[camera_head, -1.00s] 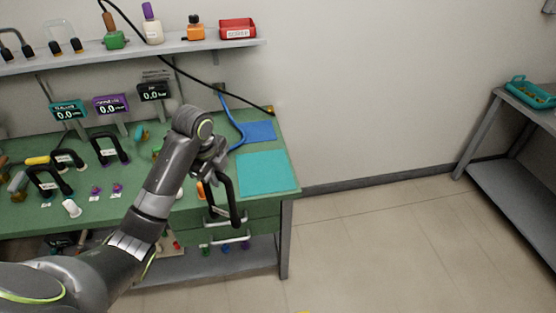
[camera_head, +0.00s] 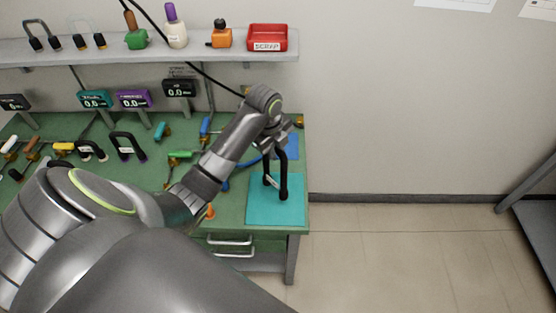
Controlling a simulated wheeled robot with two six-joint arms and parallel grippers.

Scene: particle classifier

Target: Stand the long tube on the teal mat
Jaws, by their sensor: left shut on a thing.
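The long tube (camera_head: 283,180) is a black, U-shaped piece with a small white label. My left gripper (camera_head: 274,141) is shut on its bent upper part. The tube is upright with both legs pointing down, over the teal mat (camera_head: 290,214) at the right end of the green bench. Its lower ends overlap the mat in the picture; I cannot tell whether they touch it. The fingertips are small and partly hidden by the wrist. My right gripper is not in view.
The green bench (camera_head: 232,206) has a blue mat (camera_head: 291,148) behind the teal one. Other black U-shaped tubes (camera_head: 127,146) and coloured fittings lie to the left. A shelf above holds bottles and a red scrap bin (camera_head: 267,38). Floor is clear on the right.

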